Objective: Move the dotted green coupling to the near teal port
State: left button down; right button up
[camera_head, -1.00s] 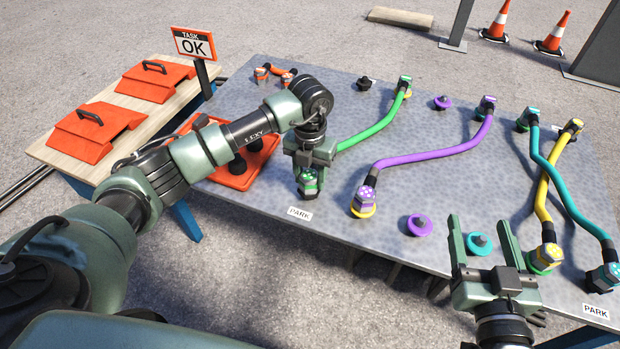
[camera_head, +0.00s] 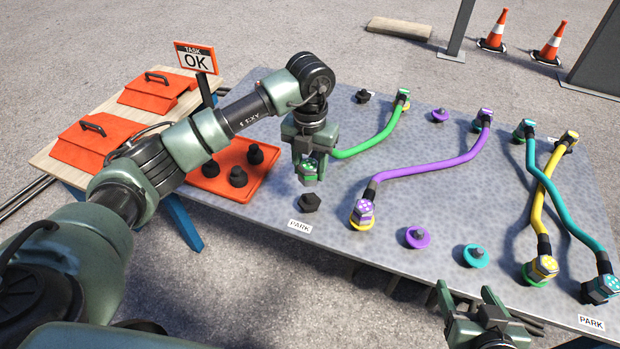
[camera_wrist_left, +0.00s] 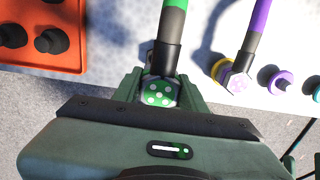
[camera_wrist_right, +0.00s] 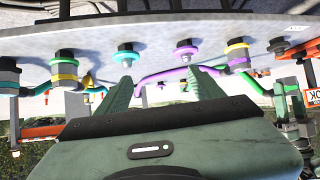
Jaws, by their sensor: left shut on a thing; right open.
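The dotted green coupling (camera_head: 310,170) is on the near end of the green hose (camera_head: 368,142). My left gripper (camera_head: 309,178) is shut on it and holds it above the table, just behind a bare black port (camera_head: 310,203). The coupling's dotted face also shows between the fingers in the left wrist view (camera_wrist_left: 160,93). The near teal port (camera_head: 476,256) is empty at the table's near edge, to the right of the coupling. It also shows in the right wrist view (camera_wrist_right: 125,52). My right gripper (camera_head: 463,290) is open and empty in front of the near edge.
An empty purple port (camera_head: 417,237) and a purple coupling (camera_head: 362,212) on a yellow-ringed port stand between the green coupling and the teal port. Yellow (camera_head: 541,270) and teal (camera_head: 600,289) couplings stand at right. An orange tray (camera_head: 215,182) with black plugs lies at left.

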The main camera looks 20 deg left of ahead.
aim_at(310, 163)
jog(key=s+d+f+g+h+p, duration=0.1)
jog(key=s+d+f+g, duration=0.15)
jog(key=s, duration=0.25)
jog(key=s+d+f+g+h+p, duration=0.1)
jog(key=s+f+g, duration=0.3)
jog(key=s, duration=0.2)
pick_arm(q)
jog(key=shift+r+b, duration=0.55)
jog(key=shift+r, duration=4.35)
jog(key=shift+f+b, duration=0.45)
jog(key=shift+f, duration=0.55)
jog(key=shift+f+b, duration=0.55)
jog(key=shift+f, duration=0.5)
jog(key=shift+f+b, duration=0.4)
jog(key=shift+f, duration=0.45)
pick_arm(e)
jog(key=w+a+r+t+y, duration=0.1)
jog(key=w+a+r+t, duration=0.1)
jog(key=w+r+t, duration=0.3)
jog(key=w+a+r+t+y, duration=0.2)
jog(key=w+a+r+t, duration=0.1)
jog(key=w+r+t, duration=0.2)
jog(key=shift+w+r, duration=0.95)
jog(key=shift+w, duration=1.15)
